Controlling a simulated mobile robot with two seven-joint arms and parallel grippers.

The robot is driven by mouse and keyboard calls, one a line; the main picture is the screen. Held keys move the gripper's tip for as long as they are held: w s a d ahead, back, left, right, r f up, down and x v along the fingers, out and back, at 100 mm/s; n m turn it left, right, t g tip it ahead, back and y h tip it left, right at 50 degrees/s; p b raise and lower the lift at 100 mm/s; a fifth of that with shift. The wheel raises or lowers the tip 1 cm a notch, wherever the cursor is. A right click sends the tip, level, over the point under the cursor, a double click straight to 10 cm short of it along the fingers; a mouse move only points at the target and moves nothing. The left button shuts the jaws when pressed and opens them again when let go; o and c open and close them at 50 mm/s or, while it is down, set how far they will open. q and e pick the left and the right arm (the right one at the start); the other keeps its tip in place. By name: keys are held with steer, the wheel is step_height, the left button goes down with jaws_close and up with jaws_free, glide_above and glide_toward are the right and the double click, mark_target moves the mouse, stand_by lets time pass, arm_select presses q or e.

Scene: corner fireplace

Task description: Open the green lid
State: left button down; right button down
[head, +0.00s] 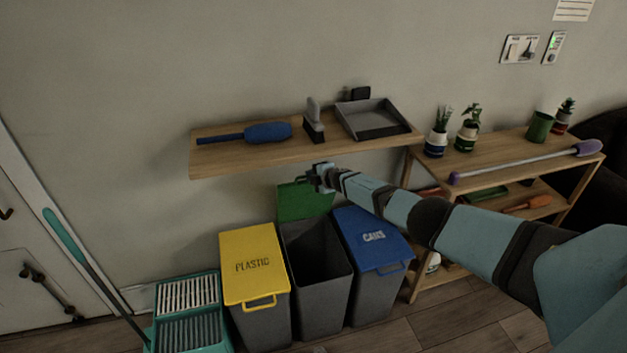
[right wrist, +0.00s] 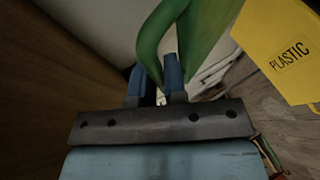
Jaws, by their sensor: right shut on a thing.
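The green lid (head: 303,203) stands raised at the back of the middle grey bin (head: 317,276), whose top is open. In the right wrist view the green lid (right wrist: 212,32) rises beyond the fingers, with its handle loop (right wrist: 150,42) at them. My right gripper (head: 318,178) is at the lid's upper edge, just below the wall shelf. In the right wrist view my right gripper (right wrist: 158,82) is shut on the lid's handle. My left gripper is not in view.
The yellow plastic bin lid (head: 253,262) and blue cans bin lid (head: 372,238) are closed on either side. A wooden wall shelf (head: 225,158) is close above my right gripper. A wooden rack (head: 490,155) with plants stands right. A teal mop bucket (head: 187,310) stands left.

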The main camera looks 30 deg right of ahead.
steer(key=c, duration=1.2)
jaws_free()
steer(key=p+v, duration=0.8)
steer(key=v, duration=0.6)
